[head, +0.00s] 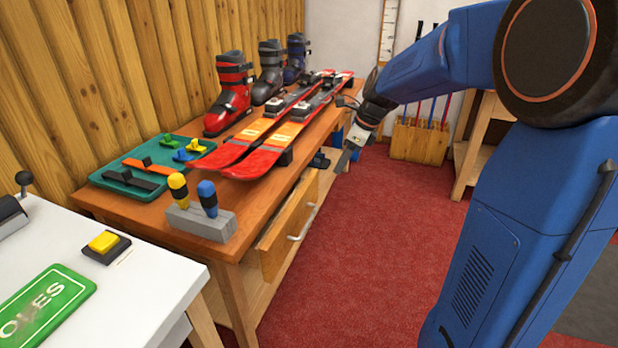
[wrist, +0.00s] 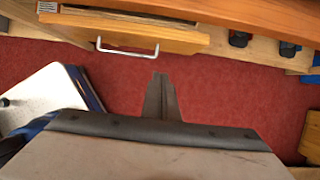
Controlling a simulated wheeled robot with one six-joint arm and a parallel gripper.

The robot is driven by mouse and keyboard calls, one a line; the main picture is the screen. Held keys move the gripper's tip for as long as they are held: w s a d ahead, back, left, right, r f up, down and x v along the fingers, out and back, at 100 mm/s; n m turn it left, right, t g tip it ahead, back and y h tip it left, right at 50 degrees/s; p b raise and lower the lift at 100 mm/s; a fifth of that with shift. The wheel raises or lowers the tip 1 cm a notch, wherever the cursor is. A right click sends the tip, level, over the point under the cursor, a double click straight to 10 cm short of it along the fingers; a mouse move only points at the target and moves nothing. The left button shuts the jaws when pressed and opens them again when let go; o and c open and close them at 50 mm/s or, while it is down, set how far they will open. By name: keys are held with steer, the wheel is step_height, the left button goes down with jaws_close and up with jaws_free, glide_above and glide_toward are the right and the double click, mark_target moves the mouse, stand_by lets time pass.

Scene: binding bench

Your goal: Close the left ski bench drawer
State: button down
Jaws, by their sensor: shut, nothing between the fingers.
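The wooden ski bench (head: 250,205) runs along the panelled wall. Its left drawer (head: 282,236) stands partly pulled out below the top, with a metal bar handle (head: 302,226) on its front. In the wrist view the drawer front (wrist: 185,42) lies at the top, its handle (wrist: 128,52) facing me. My gripper (head: 343,161) is in front of the bench, farther along than the drawer in the head view. In the wrist view my gripper (wrist: 160,90) is shut and empty over the red floor, apart from the handle and a little to its right.
Skis (head: 265,140), boots (head: 231,90), a green tray (head: 120,177) and a tool block (head: 203,222) with two handled tools sit on the bench top. A white table (head: 120,300) stands at near left. Red carpet (head: 340,270) is clear before the drawer.

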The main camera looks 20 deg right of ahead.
mark_target(302, 185)
steer(key=w+a+f, duration=0.4)
steer(key=a+f, duration=0.2)
steer(key=f, duration=0.3)
steer(key=shift+w+a, duration=0.15)
steer(key=shift+w, duration=0.1)
steer(key=shift+f, duration=0.1)
steer(key=shift+w+a, duration=0.7)
steer(key=shift+a, duration=0.25)
steer(key=shift+w+a, duration=0.7)
steer(key=shift+a, duration=0.25)
